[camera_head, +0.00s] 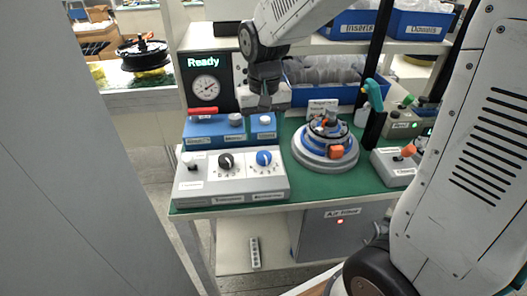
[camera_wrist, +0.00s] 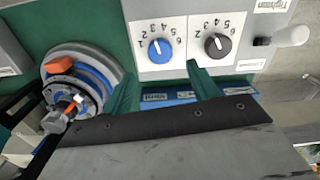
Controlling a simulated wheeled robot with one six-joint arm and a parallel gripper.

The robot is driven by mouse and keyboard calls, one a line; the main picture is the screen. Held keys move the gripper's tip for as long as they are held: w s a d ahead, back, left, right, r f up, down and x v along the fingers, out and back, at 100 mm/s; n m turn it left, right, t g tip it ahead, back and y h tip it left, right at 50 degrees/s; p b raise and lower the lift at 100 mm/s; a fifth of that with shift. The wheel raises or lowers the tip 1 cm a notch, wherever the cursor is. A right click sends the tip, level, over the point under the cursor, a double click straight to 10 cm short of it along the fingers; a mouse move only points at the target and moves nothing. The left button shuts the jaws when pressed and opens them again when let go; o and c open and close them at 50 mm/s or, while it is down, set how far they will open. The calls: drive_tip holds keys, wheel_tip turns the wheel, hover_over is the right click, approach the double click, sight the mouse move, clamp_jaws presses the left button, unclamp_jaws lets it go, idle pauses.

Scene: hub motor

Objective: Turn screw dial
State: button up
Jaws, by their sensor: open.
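A grey control box (camera_head: 203,190) on the green table carries a black dial (camera_head: 226,160) at left and a blue dial (camera_head: 264,158) at right. Labels under the dials are too small to read surely. In the wrist view the blue dial (camera_wrist: 160,48) and the black dial (camera_wrist: 217,44) sit on white plates with number scales, with white pointer marks. My gripper (camera_head: 264,104) hangs above and behind the box, apart from both dials. In the wrist view my gripper (camera_wrist: 161,82) is open and empty, its green fingers on either side of the blue dial's column.
A blue box (camera_head: 205,134) with small knobs stands behind the control box. A round grey fixture (camera_head: 326,158) with blue rings and an orange part is to the right. A black post and a grey box (camera_head: 392,168) stand farther right. A "Ready" display is behind.

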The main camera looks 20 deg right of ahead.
sight(264, 155)
wheel_tip(264, 155, down, 8)
drive_tip(key=shift+r, duration=0.1)
idle(0.4)
drive_tip(key=c, duration=1)
